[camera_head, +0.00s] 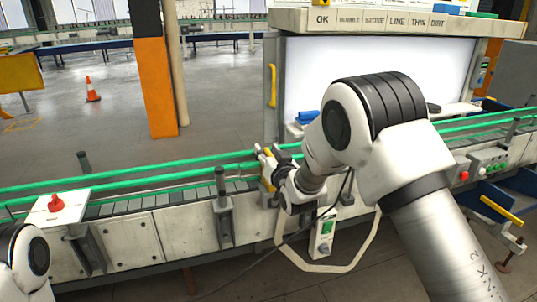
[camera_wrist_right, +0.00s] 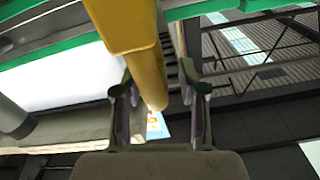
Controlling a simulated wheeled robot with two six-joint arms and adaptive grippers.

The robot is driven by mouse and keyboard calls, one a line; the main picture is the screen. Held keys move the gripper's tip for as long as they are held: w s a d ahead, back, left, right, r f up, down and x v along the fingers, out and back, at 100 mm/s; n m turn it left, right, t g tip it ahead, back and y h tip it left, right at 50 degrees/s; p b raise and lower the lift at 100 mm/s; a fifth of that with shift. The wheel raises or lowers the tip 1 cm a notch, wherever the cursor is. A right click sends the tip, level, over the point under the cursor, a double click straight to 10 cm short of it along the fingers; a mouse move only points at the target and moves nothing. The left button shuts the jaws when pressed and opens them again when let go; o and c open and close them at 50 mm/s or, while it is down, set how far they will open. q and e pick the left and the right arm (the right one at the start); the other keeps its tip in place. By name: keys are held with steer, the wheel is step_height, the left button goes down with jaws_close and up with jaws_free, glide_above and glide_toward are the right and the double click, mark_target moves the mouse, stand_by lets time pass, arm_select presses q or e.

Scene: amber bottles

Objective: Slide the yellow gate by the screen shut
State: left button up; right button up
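The yellow gate (camera_head: 268,172) shows as a small yellow part at the conveyor's near side, left of the white screen (camera_head: 345,72). My right gripper (camera_head: 265,157) is right at it and partly covers it. In the right wrist view, a thick yellow bar (camera_wrist_right: 134,45) comes down from the top between the two fingers of my right gripper (camera_wrist_right: 157,78). The fingers stand apart, with a gap visible to the right of the bar. I cannot tell whether a finger touches it. My left gripper is out of view.
A conveyor with green rails (camera_head: 120,180) runs across the view. A yellow handle (camera_head: 272,85) is on the screen's left post. A red button box (camera_head: 56,204) sits at left. A grey control box (camera_head: 323,235) and a cable hang below my right arm.

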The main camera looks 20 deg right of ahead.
steer(key=shift+f, duration=0.1)
steer(key=s, duration=1.2)
steer(key=shift+d, duration=0.2)
steer(key=s+d+f+g, duration=0.1)
steer(key=s+f+g, duration=0.25)
steer(key=f, duration=0.55)
steer(key=s+d+f+m+g+h, duration=0.15)
steer(key=s+f, duration=0.35)
steer(key=f, duration=0.5)
steer(key=s+d+f+n+g, duration=0.1)
steer(key=s+f+g, duration=0.25)
steer(key=f, duration=0.55)
steer(key=s+f+n+g, duration=0.1)
steer(key=s+f+g, duration=0.4)
steer(key=s, duration=0.8)
steer(key=s+f+n+g, duration=0.1)
steer(key=s+f+g, duration=0.3)
steer(key=s, duration=0.9)
step_height(320, 180, down, 2)
steer(key=shift+s+d+f+g+y, duration=0.1)
steer(key=shift+s+d+g+y, duration=0.05)
steer(key=shift+d+g+y, duration=0.2)
